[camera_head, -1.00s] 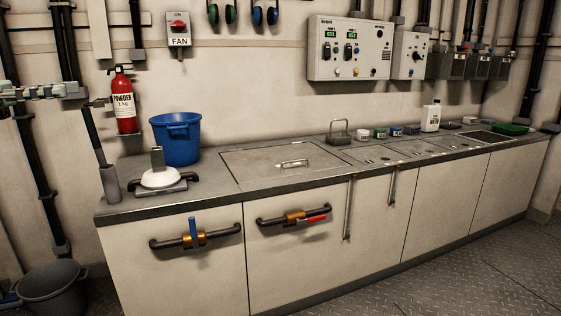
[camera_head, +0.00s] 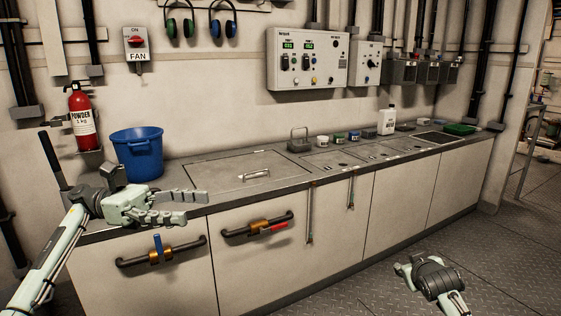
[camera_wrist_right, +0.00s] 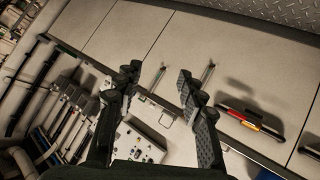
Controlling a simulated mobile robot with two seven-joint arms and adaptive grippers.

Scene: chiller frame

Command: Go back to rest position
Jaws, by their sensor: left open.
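My left gripper (camera_head: 203,207) comes in from the left in the head view. Its two fingers point right, apart and empty, in front of the counter's left end. My right arm (camera_head: 437,278) shows at the lower right, over the floor in front of the cabinets; its fingers are hard to make out there. In the right wrist view my right gripper (camera_wrist_right: 158,78) has its two dark fingers spread apart with nothing between them. The cabinet fronts show upside down beyond them.
A long counter (camera_head: 222,203) with white cabinets runs along the wall. A blue bucket (camera_head: 138,155) stands at its left end near a fire extinguisher (camera_head: 82,118). Pipe valves (camera_head: 257,228) stick out from the cabinet fronts. Open metal floor (camera_head: 360,290) lies in front.

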